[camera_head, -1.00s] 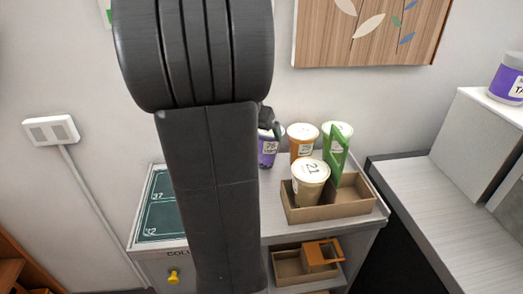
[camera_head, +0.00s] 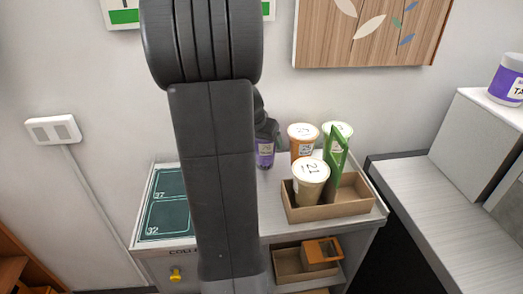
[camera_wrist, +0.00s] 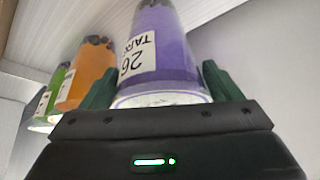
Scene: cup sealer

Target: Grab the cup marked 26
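The cup marked 26 (camera_wrist: 155,55) is purple with a white label reading 26 and TARO, upside down in the wrist view. Its pale lid (camera_wrist: 160,99) is towards my gripper. In the head view the purple cup (camera_head: 265,154) stands at the back of the counter, partly hidden by my arm and gripper. My gripper (camera_wrist: 161,80) has its two dark green fingers on either side of the cup, with the cup between them. The fingers look open, with a narrow gap at the left one; contact at the right one is unclear.
An orange cup (camera_head: 302,142) and a green cup (camera_head: 343,129) stand right of the purple cup. Dark numbered mats (camera_head: 165,204) lie at the left, clear of cups.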

